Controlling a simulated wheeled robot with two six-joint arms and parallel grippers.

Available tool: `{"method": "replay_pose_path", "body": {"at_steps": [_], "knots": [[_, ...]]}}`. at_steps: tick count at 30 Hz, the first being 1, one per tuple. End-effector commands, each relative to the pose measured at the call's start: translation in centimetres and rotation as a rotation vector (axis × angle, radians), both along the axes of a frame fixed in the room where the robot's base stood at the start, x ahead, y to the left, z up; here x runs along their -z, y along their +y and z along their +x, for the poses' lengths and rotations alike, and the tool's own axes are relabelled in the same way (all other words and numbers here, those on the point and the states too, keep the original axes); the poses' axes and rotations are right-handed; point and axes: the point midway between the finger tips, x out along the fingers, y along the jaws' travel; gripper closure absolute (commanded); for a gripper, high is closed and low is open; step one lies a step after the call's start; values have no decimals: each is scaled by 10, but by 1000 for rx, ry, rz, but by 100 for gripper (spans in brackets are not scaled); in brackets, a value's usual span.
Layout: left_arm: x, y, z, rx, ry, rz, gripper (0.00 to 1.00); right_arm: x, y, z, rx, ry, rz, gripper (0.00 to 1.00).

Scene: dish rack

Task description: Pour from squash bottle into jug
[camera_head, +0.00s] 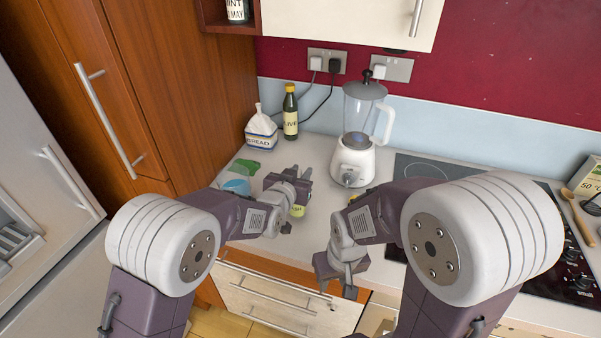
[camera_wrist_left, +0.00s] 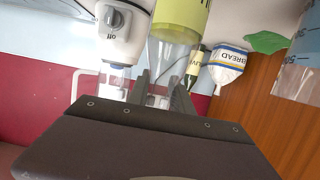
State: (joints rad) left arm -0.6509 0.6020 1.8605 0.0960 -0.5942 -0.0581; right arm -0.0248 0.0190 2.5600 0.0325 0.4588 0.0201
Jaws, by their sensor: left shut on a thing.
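My left gripper (camera_head: 300,180) is shut on the squash bottle, over the worktop near its front edge. The bottle's yellow-green label (camera_head: 297,210) shows just below the gripper. In the left wrist view, which is upside down, the squash bottle (camera_wrist_left: 181,14) has its clear upper part between the fingers and looks upright. A blue jug (camera_head: 237,187) stands left of the left gripper, partly behind my arm. The clear jug with a blue lower part shows at the right of the wrist view (camera_wrist_left: 297,70). My right gripper (camera_head: 340,285) hangs low in front of the drawers, with nothing seen in it.
A blender (camera_head: 353,158) stands behind and right of the bottle. A hob (camera_head: 420,168) lies to the right.

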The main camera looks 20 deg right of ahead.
Motion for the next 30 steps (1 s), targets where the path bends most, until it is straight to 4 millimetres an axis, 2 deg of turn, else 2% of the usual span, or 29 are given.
{"method": "replay_pose_path", "body": {"at_steps": [7, 16, 30], "knots": [[0, 0, 0, 0, -2, -1, 100, 0, 0, 0, 0, 0, 0, 64], [14, 0, 0, 0, -1, -2, 100, 15, 0, 0, 0, 0, 0, 64], [15, 0, 0, 0, -1, -2, 100, 16, 0, 0, 0, 0, 0, 64]]}}
